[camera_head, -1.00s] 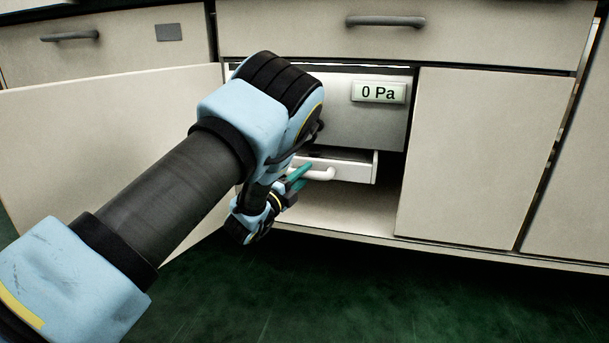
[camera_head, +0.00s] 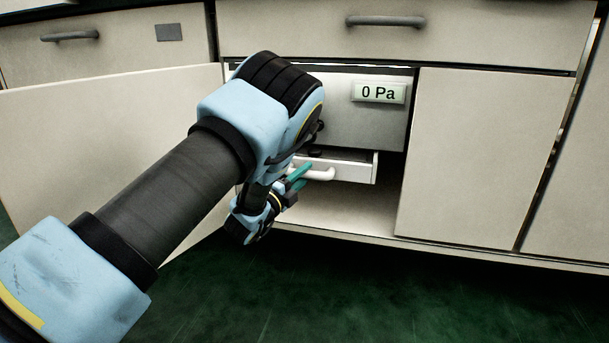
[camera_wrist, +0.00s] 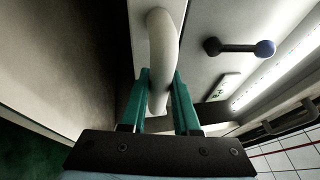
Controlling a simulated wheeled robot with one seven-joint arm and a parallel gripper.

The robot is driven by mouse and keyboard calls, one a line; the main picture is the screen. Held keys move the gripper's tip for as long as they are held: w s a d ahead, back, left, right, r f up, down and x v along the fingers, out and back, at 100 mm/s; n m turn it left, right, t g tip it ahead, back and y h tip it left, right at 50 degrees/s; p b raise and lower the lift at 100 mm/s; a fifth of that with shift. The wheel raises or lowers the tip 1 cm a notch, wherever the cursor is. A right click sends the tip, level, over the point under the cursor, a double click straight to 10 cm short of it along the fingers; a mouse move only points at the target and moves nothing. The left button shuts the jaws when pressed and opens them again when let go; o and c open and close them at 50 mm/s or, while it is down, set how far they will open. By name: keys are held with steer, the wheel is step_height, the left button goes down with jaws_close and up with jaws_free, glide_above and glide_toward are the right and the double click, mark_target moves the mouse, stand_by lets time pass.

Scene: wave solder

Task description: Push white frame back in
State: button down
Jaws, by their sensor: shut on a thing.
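The white frame (camera_head: 352,167) is a shallow drawer-like piece under a grey box inside the open cabinet. It sticks out a little from below the box. A pale curved handle (camera_head: 322,174) is on its front. My gripper (camera_head: 300,171) is at the handle, with its teal fingers on it. In the wrist view, the two teal fingers (camera_wrist: 160,95) stand on either side of the handle (camera_wrist: 163,45) and are closed on it. My arm hides the left part of the frame in the head view.
The grey box (camera_head: 350,125) carries a "0 Pa" display (camera_head: 379,92). An open cabinet door (camera_head: 110,140) stands at left, and a closed door (camera_head: 470,155) is at right. The cabinet floor below the frame is clear.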

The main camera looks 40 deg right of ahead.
steer(key=shift+w+d, duration=0.65)
steer(key=shift+d, duration=0.35)
steer(key=shift+w+d, duration=0.6)
steer(key=shift+d, duration=0.35)
steer(key=c, duration=0.7)
jaws_free()
steer(key=shift+o, duration=0.2)
steer(key=p+v, duration=0.3)
steer(key=v, duration=0.7)
steer(key=shift+a, duration=0.4)
steer(key=shift+f, duration=0.1)
